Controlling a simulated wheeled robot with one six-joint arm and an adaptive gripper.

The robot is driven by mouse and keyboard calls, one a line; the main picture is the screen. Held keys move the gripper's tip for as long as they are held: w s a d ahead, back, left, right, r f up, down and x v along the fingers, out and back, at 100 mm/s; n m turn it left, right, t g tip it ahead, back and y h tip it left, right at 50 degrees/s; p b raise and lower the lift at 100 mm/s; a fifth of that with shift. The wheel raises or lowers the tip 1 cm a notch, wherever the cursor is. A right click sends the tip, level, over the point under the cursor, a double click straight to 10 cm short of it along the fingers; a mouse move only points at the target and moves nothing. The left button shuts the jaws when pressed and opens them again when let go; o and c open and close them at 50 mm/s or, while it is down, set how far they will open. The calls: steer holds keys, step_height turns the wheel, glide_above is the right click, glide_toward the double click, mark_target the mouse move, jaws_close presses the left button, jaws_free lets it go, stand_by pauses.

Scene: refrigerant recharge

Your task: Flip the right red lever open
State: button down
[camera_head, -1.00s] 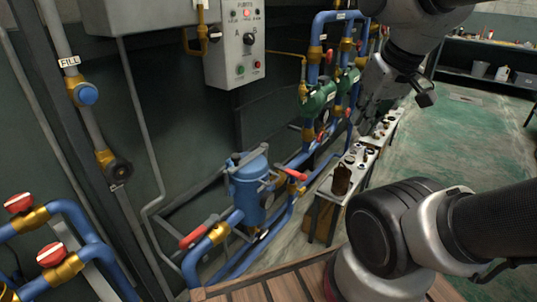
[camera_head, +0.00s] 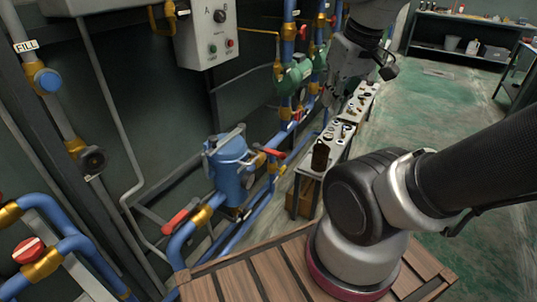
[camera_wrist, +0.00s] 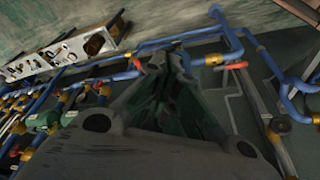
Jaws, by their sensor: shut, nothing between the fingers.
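The right red lever (camera_head: 271,152) is on the blue piping just right of the blue canister (camera_head: 230,168). It also shows in the wrist view (camera_wrist: 137,64), just left of the fingers. The left red lever (camera_head: 178,220) is lower on the piping, beside a brass fitting; it appears in the wrist view too (camera_wrist: 237,65). My gripper (camera_wrist: 167,60) is shut and empty, apart from both levers. In the head view it hangs above and to the right of the right lever, its tips hard to make out against the pipes.
A narrow bench (camera_head: 346,128) with small parts and a dark bottle (camera_head: 320,155) stands right of the piping. Green pumps (camera_head: 296,74) and a control box (camera_head: 208,40) are behind. A wooden-slatted surface (camera_head: 270,275) is at the front. Green floor (camera_head: 430,95) lies open at right.

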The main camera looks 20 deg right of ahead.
step_height(320, 180, down, 5)
steer(key=w+d+g, duration=0.1)
steer(key=w+g, duration=0.2)
steer(key=n+t+h, duration=0.2)
steer(key=n+h, duration=0.2)
steer(key=n, duration=2.1)
glide_toward(268, 151)
steer(key=s, duration=0.1)
steer(key=s+a, duration=0.1)
steer(key=s, duration=0.1)
steer(key=s+r, duration=0.1)
steer(key=shift+s+a, duration=0.25)
steer(key=shift+s, duration=0.05)
steer(key=shift+f, duration=0.15)
steer(key=x, duration=1)
steer(key=shift+w, duration=0.1)
